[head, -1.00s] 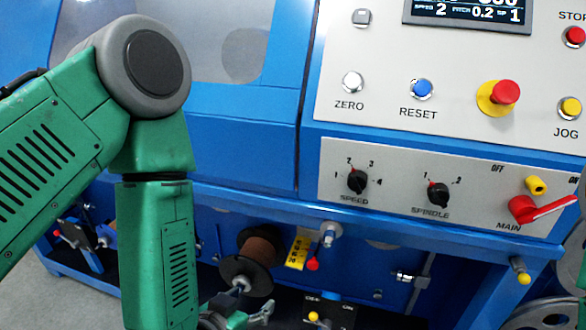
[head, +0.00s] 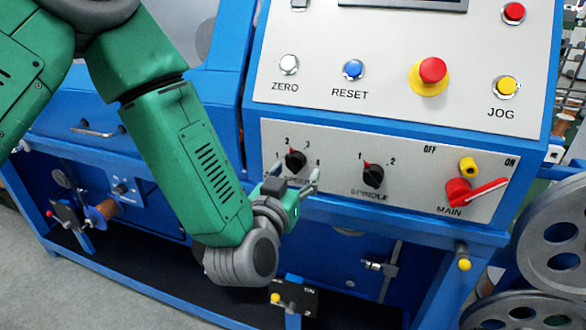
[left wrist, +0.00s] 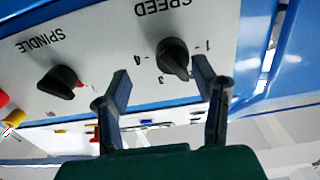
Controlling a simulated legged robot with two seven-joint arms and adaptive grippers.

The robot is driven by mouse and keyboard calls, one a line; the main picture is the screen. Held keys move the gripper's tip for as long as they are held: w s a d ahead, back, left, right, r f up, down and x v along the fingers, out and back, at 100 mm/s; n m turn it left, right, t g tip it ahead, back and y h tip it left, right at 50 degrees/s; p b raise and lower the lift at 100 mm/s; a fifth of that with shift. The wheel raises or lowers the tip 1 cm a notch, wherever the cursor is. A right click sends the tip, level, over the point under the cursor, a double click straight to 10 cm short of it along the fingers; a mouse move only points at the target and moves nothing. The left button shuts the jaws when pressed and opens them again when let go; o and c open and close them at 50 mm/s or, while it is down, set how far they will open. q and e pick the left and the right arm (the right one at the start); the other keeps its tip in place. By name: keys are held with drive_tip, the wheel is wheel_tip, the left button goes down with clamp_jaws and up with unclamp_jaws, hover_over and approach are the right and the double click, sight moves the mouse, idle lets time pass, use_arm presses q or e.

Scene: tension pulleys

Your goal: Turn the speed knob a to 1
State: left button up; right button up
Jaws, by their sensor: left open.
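The speed knob (head: 295,160) is black with a red pointer mark, on the grey lower panel. Its pointer leans up-left, toward the 2. It also shows in the left wrist view (left wrist: 172,57), upside down, with the SPEED label above it. My left gripper (head: 295,179) is open just below the knob in the head view and partly covers the SPEED label. In the left wrist view its two fingers (left wrist: 162,76) stand on either side of the knob's lower part, with nothing clamped between them. Contact with the knob cannot be told. My right gripper is not in view.
The spindle knob (head: 372,175) is right of the speed knob. Farther right is the red main switch (head: 475,191). Above are the white zero button (head: 289,65), blue reset button (head: 353,69) and red emergency button (head: 432,70). A black switch box (head: 295,297) sits below.

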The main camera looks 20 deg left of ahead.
sight(291, 168)
use_arm(q)
drive_tip(key=shift+w+d+r, duration=0.1)
drive_tip(key=shift+w+d, duration=0.55)
drive_tip(key=shift+w+d+r, duration=0.2)
drive_tip(key=a, duration=0.1)
drive_tip(key=w+a+f, duration=0.1)
drive_tip(key=a, duration=0.1)
drive_tip(key=w+a, duration=0.1)
drive_tip(key=a, duration=0.1)
drive_tip(key=shift+f, duration=0.2)
drive_tip(key=shift+s+d+r, duration=0.1)
drive_tip(key=shift+d, duration=0.05)
drive_tip(key=shift+s+d+r, duration=0.1)
drive_tip(key=shift+d+r, duration=0.05)
drive_tip(key=shift+d, duration=0.45)
drive_tip(key=shift+s+d+r, duration=0.1)
drive_tip(key=shift+d, duration=0.45)
drive_tip(key=c, duration=1)
drive_tip(key=shift+s+d+r, duration=0.1)
drive_tip(key=shift+d, duration=0.15)
drive_tip(key=shift+c, duration=0.5)
drive_tip(key=shift+a, duration=0.15)
drive_tip(key=shift+c, duration=0.3)
drive_tip(key=shift+a, duration=0.55)
drive_tip(key=shift+d, duration=0.1)
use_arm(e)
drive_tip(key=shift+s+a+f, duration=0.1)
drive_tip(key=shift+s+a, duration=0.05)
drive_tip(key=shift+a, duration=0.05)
